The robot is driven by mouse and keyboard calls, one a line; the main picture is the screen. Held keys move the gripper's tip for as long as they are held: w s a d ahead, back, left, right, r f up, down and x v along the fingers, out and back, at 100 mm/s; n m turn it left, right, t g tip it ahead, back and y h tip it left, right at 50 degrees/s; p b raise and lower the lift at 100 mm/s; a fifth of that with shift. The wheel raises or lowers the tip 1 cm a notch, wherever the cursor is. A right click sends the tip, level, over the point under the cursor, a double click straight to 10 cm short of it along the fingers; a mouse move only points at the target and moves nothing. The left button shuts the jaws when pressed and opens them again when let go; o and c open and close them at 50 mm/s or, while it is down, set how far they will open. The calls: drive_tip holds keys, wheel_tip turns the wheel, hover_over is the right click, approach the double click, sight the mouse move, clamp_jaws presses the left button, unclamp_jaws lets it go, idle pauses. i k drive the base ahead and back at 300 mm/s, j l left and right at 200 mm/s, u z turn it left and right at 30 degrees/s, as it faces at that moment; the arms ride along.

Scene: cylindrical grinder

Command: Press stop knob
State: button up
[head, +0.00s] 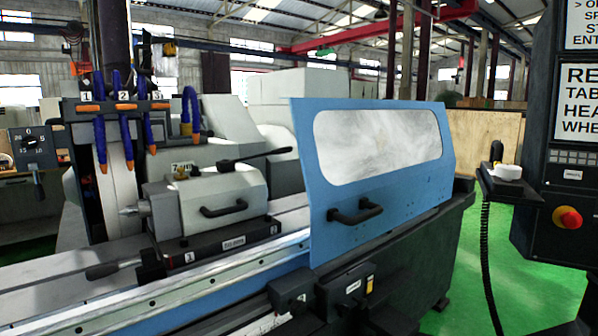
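A red round knob (570,217) with an orange-yellow collar sits low on the dark control panel (543,236) at the right edge of the head view. I take it to be the stop knob, since it looks like an emergency stop button. Nothing covers it. My gripper does not show in this view, so its distance from the knob cannot be told.
The grinder's blue guard door (385,240) with a black handle stands left of the panel. A white-topped handheld unit (507,172) juts out beside the panel, its coiled black cord (484,250) hanging down. Green floor (465,290) is clear between machine and panel.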

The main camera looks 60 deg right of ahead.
sight(571, 219)
drive_tip(key=z, duration=2.85)
